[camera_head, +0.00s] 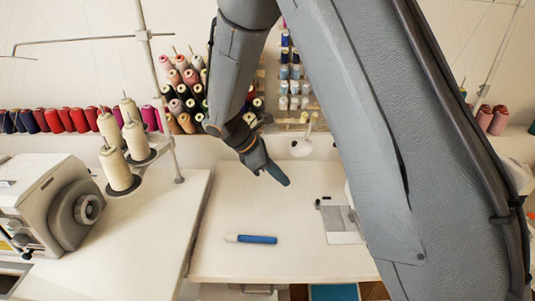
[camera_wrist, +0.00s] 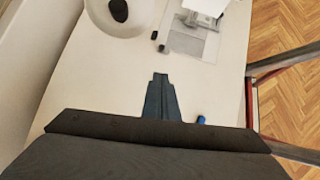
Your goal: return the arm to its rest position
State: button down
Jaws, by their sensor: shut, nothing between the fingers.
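My arm reaches over the white table (camera_head: 290,260) in the head view. My gripper (camera_head: 283,181) hangs above the table's back part, with its fingers together and nothing between them. In the wrist view my gripper (camera_wrist: 160,78) also shows shut and empty, over the bare tabletop (camera_wrist: 110,85). A blue marker-like stick with a white end (camera_head: 252,239) lies on the table, in front of my gripper and apart from it. In the wrist view only its blue tip (camera_wrist: 201,119) shows; the rest is hidden by my gripper body.
A sewing machine (camera_head: 60,205) and thread cones (camera_head: 120,170) stand at left. Racks of colored spools (camera_head: 183,95) line the back. A metal plate (camera_head: 340,222) is on the table at right, partly behind my arm. Wooden floor (camera_wrist: 290,50) lies beyond the table edge.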

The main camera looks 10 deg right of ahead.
jog(key=s+d+r+m+y, duration=0.1)
jog(key=s+m+y, duration=0.1)
jog(key=s+m, duration=0.3)
jog(key=s+d+r+m+y, duration=0.1)
jog(key=s+m+y, duration=0.2)
jog(key=s+m, duration=0.3)
jog(key=s+r+m+t+y, duration=0.1)
jog(key=s+r+m+y, duration=0.1)
jog(key=s+m, duration=0.4)
jog(key=shift+s+d, duration=0.4)
jog(key=shift+s, duration=0.15)
